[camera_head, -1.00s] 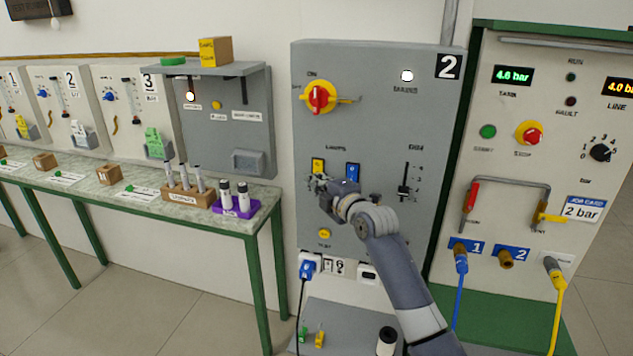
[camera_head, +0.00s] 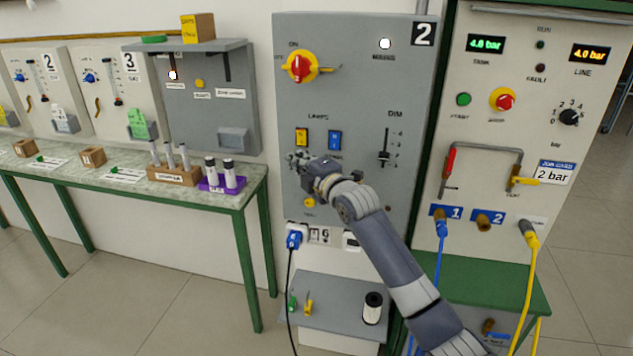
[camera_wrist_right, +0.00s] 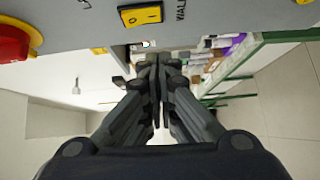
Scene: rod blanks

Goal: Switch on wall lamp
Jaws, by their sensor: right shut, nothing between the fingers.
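The grey panel marked 2 (camera_head: 350,100) carries two rocker switches under the LAMPS label. The yellow rocker (camera_head: 302,138) is on the left and the blue rocker (camera_head: 334,140) on the right. In the right wrist view the yellow rocker (camera_wrist_right: 141,15) is at the top edge, with a partly cut label beside it that reads WALL. My right gripper (camera_head: 296,160) is shut and empty, with its fingertips just below the yellow rocker in the head view. I cannot tell whether they touch the panel. The right wrist view shows the fingers (camera_wrist_right: 155,62) together. No wall lamp is recognisable. My left gripper is not in view.
A red rotary knob (camera_head: 299,67) sits above the rockers, a dim slider (camera_head: 384,158) to their right and a round yellow button (camera_head: 310,202) below. A small grey shelf (camera_head: 335,305) juts out at the bottom. A bench (camera_head: 120,192) stands to the left.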

